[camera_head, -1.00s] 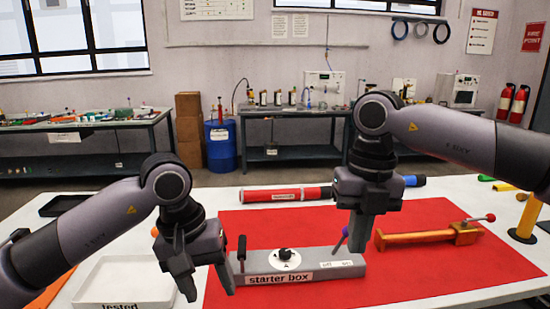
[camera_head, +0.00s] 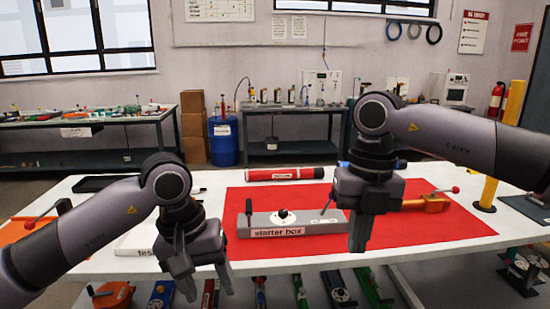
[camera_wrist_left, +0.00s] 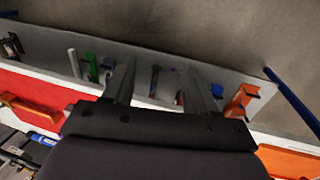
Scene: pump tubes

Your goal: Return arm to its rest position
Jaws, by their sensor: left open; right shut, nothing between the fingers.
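My left gripper (camera_head: 198,284) is open and empty in the head view, in front of the table's front edge at the left. In the left wrist view its two fingers (camera_wrist_left: 158,88) are spread apart over a lower shelf. My right gripper (camera_head: 358,236) is shut and empty, pointing down in front of the right end of the grey starter box (camera_head: 290,222). It hides part of the red mat behind it. The starter box lies on the red mat (camera_head: 420,240), apart from both grippers.
A red tube (camera_head: 285,174) lies behind the starter box. An orange tool (camera_head: 425,203) lies to its right, and a yellow post (camera_head: 487,193) stands further right. A white tray (camera_head: 135,240) is partly hidden behind my left arm. Several tools (camera_head: 300,291) lie on the shelf below the table.

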